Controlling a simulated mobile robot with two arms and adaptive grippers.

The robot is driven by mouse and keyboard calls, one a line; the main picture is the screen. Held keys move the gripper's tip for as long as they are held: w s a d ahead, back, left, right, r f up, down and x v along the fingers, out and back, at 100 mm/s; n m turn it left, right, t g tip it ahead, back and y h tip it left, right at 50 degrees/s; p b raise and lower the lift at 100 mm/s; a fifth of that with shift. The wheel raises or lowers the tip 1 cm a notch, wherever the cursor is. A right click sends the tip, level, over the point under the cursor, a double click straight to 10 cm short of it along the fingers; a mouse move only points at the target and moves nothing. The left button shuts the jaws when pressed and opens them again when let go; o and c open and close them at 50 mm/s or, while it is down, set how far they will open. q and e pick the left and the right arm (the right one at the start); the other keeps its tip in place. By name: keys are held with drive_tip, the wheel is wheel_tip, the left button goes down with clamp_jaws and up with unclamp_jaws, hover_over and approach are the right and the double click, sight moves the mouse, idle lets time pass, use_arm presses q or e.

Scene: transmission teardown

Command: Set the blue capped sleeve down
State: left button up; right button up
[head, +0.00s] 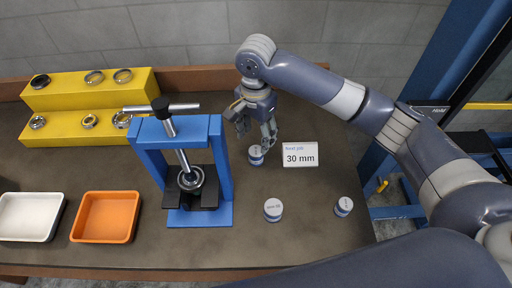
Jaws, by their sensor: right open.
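Three short capped sleeves stand upright on the dark bench, each with a pale top and bluish side. One sleeve (255,156) is just below my right gripper (256,137). Another sleeve (273,210) stands nearer the front, and a third sleeve (343,206) is to the right. Their labels are too small to read. My right gripper is open and points down, its fingers just above and beside the first sleeve. I cannot tell if a finger touches that sleeve, which appears to rest on the bench. My left gripper is not in view.
A white card (300,155) reading 30 mm stands right of the first sleeve. A blue press (222,180) with a bearing is to the left. A yellow stepped rack (70,126) holds several rings. An orange tray (105,240) and a white tray (30,238) lie front left.

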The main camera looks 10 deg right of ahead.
sight(256, 151)
drive_tip(key=shift+r, duration=1.9)
